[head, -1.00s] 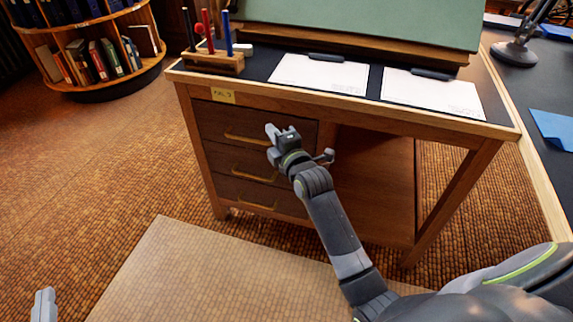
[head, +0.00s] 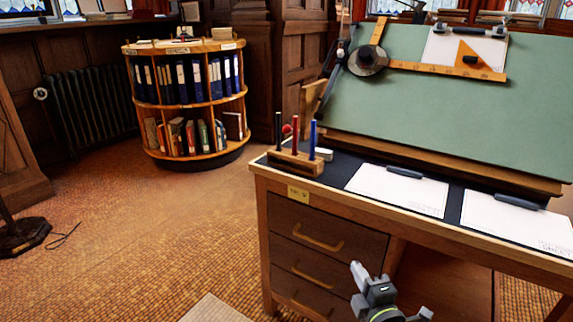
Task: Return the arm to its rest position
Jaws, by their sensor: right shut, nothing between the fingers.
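My right gripper (head: 366,282) shows at the bottom of the head view, right of centre. It is shut and empty, in front of the desk's drawers. Only the gripper and a bit of the wrist are in the picture; the rest of my right arm is below the edge. My left gripper is out of view. The wooden drafting desk (head: 276,226) stands behind the right gripper, with its drawers closed.
On the desk stand a pen block (head: 296,163), two clipboards (head: 398,191) and a tilted green drafting board (head: 420,107). A round bookcase (head: 187,107) stands at the back left. The carpet (head: 150,230) left of the desk is clear.

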